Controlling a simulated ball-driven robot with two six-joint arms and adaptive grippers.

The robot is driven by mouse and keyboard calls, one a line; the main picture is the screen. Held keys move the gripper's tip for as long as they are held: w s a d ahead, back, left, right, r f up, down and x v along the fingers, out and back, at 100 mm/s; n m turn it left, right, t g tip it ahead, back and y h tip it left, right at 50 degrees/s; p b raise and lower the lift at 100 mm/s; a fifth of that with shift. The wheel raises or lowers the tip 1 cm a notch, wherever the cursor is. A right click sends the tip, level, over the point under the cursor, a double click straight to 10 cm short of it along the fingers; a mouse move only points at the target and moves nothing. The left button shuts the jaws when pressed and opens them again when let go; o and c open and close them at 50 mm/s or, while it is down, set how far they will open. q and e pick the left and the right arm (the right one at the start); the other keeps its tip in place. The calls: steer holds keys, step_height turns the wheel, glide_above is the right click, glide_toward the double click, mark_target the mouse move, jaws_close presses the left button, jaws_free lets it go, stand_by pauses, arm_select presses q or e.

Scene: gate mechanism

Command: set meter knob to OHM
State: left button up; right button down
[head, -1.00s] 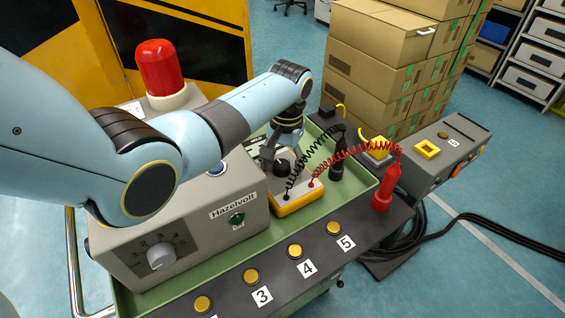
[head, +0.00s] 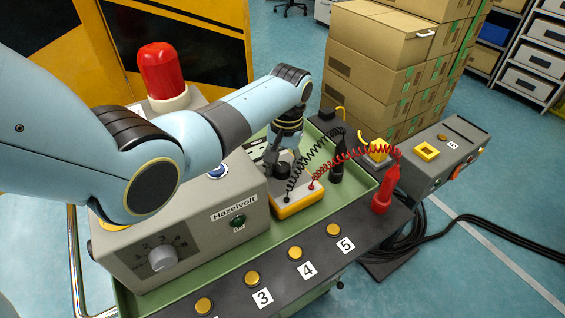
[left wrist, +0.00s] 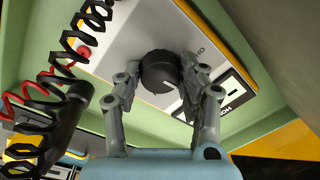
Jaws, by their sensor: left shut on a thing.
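The meter (head: 300,201) is a yellow box with a pale face, standing in the green tray. Its round black knob (left wrist: 158,70) shows in the left wrist view, with a white pointer line toward the lower right. My left gripper (left wrist: 160,82) is shut on the knob, with one finger on each side. In the head view my left gripper (head: 279,162) is over the meter and largely hides the knob. My right gripper is not in view.
Coiled black and red leads run from the meter to a black probe (head: 337,164) and a red probe (head: 384,192) at its right. The grey Hazelvolt box (head: 190,228) stands to the left. A dark strip with yellow buttons (head: 295,253) lies in front.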

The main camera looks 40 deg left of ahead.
arm_select(q)
steer(key=shift+r+n+p, duration=0.1)
steer(key=shift+n+p, duration=0.65)
steer(key=shift+n, duration=0.35)
steer(key=n+p, duration=0.1)
steer(key=n, duration=0.1)
steer(key=shift+n, duration=0.4)
steer(key=n+p, duration=0.1)
steer(key=n, duration=0.2)
steer(key=shift+w+n+g+h+p, duration=0.1)
steer(key=shift+n+g+h+p, duration=0.25)
steer(key=shift+n, duration=1.05)
steer(key=o, duration=1.2)
